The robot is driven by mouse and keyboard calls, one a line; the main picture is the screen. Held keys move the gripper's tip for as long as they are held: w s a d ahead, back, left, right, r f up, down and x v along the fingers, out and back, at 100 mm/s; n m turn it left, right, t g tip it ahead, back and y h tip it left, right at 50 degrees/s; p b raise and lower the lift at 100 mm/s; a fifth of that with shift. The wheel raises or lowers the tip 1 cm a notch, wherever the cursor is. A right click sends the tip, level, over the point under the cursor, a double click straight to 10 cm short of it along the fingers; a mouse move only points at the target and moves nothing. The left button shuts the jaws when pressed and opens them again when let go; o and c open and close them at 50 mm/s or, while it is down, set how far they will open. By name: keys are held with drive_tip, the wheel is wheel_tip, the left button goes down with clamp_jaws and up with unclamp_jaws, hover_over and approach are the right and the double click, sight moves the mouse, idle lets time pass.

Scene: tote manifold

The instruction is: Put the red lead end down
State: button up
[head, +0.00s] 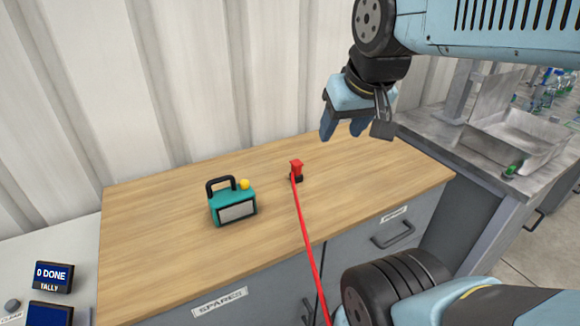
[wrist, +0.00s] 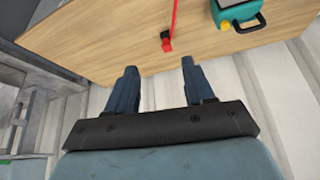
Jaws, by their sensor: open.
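The red lead end (head: 296,166) has a red body with a black lower part and rests on the wooden bench top (head: 400,170). Its red cable runs toward the front edge of the bench and down over it. In the wrist view the lead end (wrist: 166,43) lies ahead of the fingertips, between their two lines. My gripper (head: 341,128) is open and empty, held above the back right part of the bench, apart from the lead end. Both fingers of my gripper (wrist: 157,70) show in the wrist view with nothing between them.
A teal device (head: 232,205) with a black handle and a yellow knob stands left of the lead end. A corrugated wall (head: 200,80) is behind the bench. A metal sink counter (head: 470,150) is at the right. A tally display (head: 54,277) stands at the lower left.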

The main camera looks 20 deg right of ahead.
drive_tip(key=shift+o, duration=0.2)
drive_tip(key=w+d+f+m+g+y, duration=0.1)
drive_tip(key=w+f+m+g+y, duration=0.1)
drive_tip(key=w+m, duration=0.6)
drive_tip(key=w+g, duration=0.1)
drive_tip(key=w, duration=0.2)
drive_tip(key=shift+w+f+g+y, duration=0.3)
drive_tip(key=shift+w+f+g, duration=0.1)
drive_tip(key=m+g+y, duration=0.2)
drive_tip(key=m+g, duration=0.1)
drive_tip(key=m, duration=0.5)
approach(298, 162)
drive_tip(key=x, duration=0.6)
drive_tip(key=shift+s+a+r, duration=0.1)
drive_tip(key=shift+s+a, duration=0.15)
drive_tip(key=shift+a, duration=0.1)
drive_tip(key=shift+w+d+x, duration=0.1)
drive_tip(key=shift+w+x, duration=0.05)
drive_tip(key=shift+x, duration=1.1)
drive_tip(key=shift+w+d+x, duration=0.1)
drive_tip(key=shift+d+x, duration=0.05)
drive_tip(key=shift+x, duration=1.1)
drive_tip(key=shift+c, duration=0.3)
clamp_jaws()
